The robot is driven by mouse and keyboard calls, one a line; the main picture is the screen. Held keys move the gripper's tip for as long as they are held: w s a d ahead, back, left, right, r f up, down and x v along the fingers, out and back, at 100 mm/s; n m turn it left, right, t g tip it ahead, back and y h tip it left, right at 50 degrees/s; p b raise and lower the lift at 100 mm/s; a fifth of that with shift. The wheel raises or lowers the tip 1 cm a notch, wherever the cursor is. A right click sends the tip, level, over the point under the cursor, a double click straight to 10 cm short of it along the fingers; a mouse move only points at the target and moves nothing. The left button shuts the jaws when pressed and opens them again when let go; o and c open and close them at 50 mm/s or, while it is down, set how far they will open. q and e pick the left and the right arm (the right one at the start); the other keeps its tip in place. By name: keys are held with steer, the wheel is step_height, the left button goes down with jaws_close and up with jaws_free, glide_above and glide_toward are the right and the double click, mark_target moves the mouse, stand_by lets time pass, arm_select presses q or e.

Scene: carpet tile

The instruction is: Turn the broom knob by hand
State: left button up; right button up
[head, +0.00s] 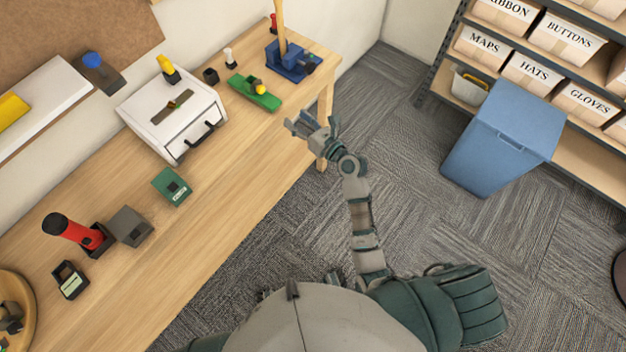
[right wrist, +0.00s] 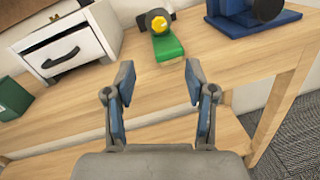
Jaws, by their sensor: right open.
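A blue stand (head: 284,64) is at the far right end of the wooden table, with a wooden broom handle (head: 280,25) upright in it. In the right wrist view the stand (right wrist: 245,18) and the knob (right wrist: 268,9) are at the top right, partly cut off. My right gripper (head: 312,122) is open and empty beside the table's front edge, nearer to me than the stand and apart from it. It also shows in the right wrist view (right wrist: 160,76). My left gripper is out of view.
A green holder with a yellow knob (head: 254,91) lies in front of the stand. A white drawer box (head: 180,120) stands further left on the table (head: 235,155). A blue bin (head: 500,140) and a shelf of labelled boxes are on the right. Carpet between is clear.

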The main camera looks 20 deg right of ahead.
arm_select(q)
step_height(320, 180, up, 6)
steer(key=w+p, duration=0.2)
steer(key=p, duration=0.3)
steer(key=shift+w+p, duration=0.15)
steer(key=shift+p, duration=0.2)
arm_select(e)
steer(key=s+d+f+n+g+h, duration=0.1)
steer(key=s+f+n, duration=0.3)
steer(key=f, duration=0.8)
steer(key=s+f+n+g+h, duration=0.3)
steer(key=f+n, duration=0.3)
steer(key=f, duration=0.6)
steer(key=shift+s+d+n+g, duration=0.3)
steer(key=shift+s+d+g, duration=0.1)
steer(key=shift+s+g, duration=0.3)
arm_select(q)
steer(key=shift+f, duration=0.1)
